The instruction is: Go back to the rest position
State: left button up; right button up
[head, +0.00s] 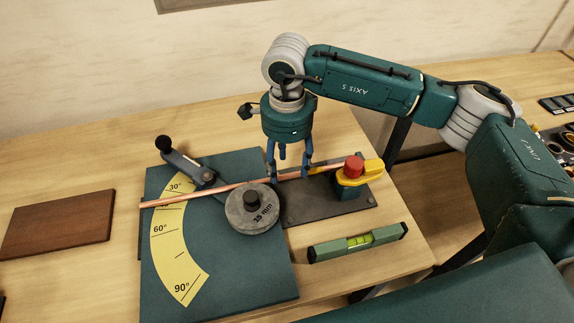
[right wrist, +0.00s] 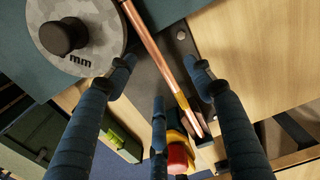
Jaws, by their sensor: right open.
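My right gripper (head: 289,174) comes down from above, its blue-wrapped fingers spread apart around the copper tube (head: 224,188). In the right wrist view the gripper (right wrist: 160,75) is open, and the tube (right wrist: 158,58) runs between the fingers without visible contact. The tube lies across the bending plate, past the grey 35 mm disc (head: 252,208), with its right end at the clamp with a red knob (head: 354,165) and yellow lever (head: 374,166). I cannot tell whether the clamp grips it. My left gripper is not in view.
The dark bending plate (head: 222,275) carries a yellow angle scale (head: 165,240) and a lever with a black knob (head: 164,143). A green spirit level (head: 358,243) lies in front of the clamp. A brown board (head: 58,224) lies at left. The wooden table (head: 75,160) is clear behind it.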

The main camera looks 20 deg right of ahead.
jog(key=shift+r+p, duration=0.7)
jog(key=shift+r, duration=1.5)
